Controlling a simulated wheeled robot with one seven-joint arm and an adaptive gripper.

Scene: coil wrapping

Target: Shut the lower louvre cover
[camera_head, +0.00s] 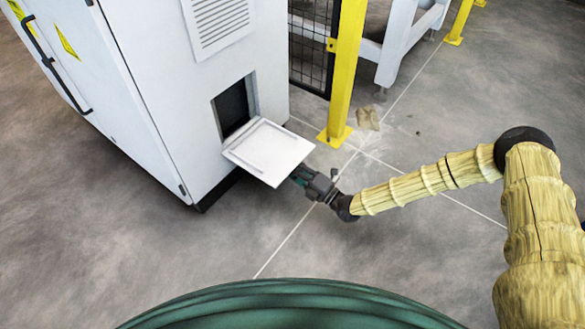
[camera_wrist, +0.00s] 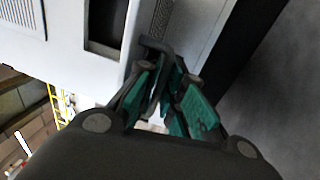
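The lower louvre cover (camera_head: 268,151) is a white flap on the side of the white cabinet (camera_head: 150,90). It hangs open, sticking out from the bottom edge of a dark square opening (camera_head: 232,108). In the wrist view, the opening (camera_wrist: 104,24) is at the upper left, and the cover's slotted face (camera_wrist: 178,22) is right of it. My gripper (camera_head: 300,174) is low, at the cover's outer right edge, its tips partly hidden under it. Contact with the cover is unclear.
The upper louvre cover (camera_head: 218,22) lies flat against the cabinet above the opening. A yellow post (camera_head: 344,75) and mesh fence (camera_head: 310,45) stand behind the cover. A small tan object (camera_head: 367,118) lies by the post. The floor in front is clear.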

